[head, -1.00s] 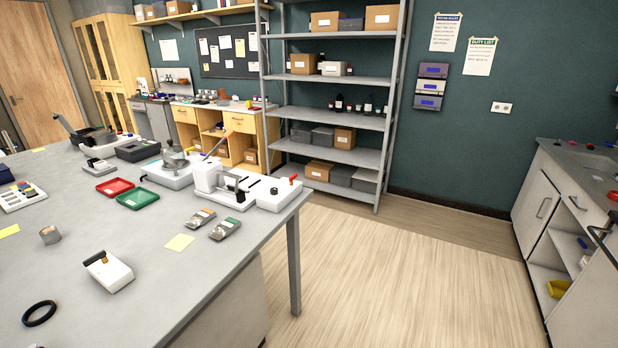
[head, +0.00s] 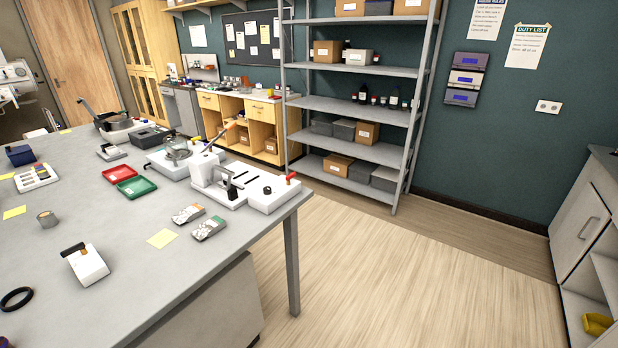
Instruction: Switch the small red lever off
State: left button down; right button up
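A small red lever (head: 291,175) sticks up at the right end of a white box-shaped device (head: 269,195) near the right corner of the grey table. It looks tilted, but it is too small to tell which position it is set to. A black knob (head: 267,190) is on top of the same box. Neither of my grippers shows in the head view.
The grey table (head: 120,270) fills the left side, with a red tray (head: 118,173), a green tray (head: 137,187) and other devices on it. A metal shelf (head: 350,138) stands behind. The wooden floor (head: 420,280) right of the table is clear.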

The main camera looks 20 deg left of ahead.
aim_at(291, 176)
jog(key=i+l, duration=0.2)
jog(key=l, duration=0.15)
jog(key=i+l, duration=0.15)
jog(key=l, duration=0.15)
jog(key=i+l, duration=0.2)
jog(key=l, duration=0.15)
jog(key=u, duration=0.05)
